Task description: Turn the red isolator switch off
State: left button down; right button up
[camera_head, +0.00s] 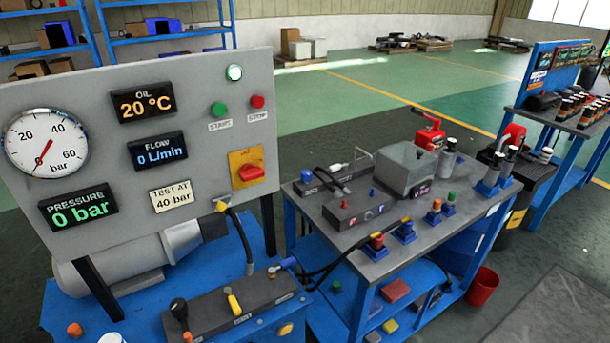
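The red isolator switch (251,173) is a red knob on a yellow plate (239,159). It sits at the lower right of the grey upright panel (200,75). The knob looks tilted, but its exact position is too small to read. On the same panel the displays are lit: oil 20 °C (145,103), flow 0 L/min (157,151) and pressure 0 bar (78,210). A round white lamp (235,73) at the top right looks pale. Neither of my grippers is in view.
A green start button (219,109) and a red stop button (257,101) sit above the switch. A hose (241,242) hangs below it. A blue workbench (377,261) with hoses, fittings and a grey box stands at right. A red bucket (482,286) stands on the floor.

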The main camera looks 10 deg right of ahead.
aim_at(249, 172)
jog(key=k+l, duration=0.1)
jog(key=l, duration=0.15)
jog(key=k+l, duration=0.1)
jog(key=l, duration=0.15)
jog(key=l+u, duration=0.15)
jog(key=l, duration=0.8)
jog(key=i+l, duration=0.1)
jog(key=l, duration=0.35)
jog(key=i+l+u, duration=0.15)
jog(key=l, duration=0.3)
jog(key=i+l+u, duration=0.1)
jog(key=i+l, duration=0.2)
jog(key=i, duration=0.15)
jog(key=i+l, duration=0.4)
jog(key=i+j+u, duration=0.05)
jog(key=i, duration=0.05)
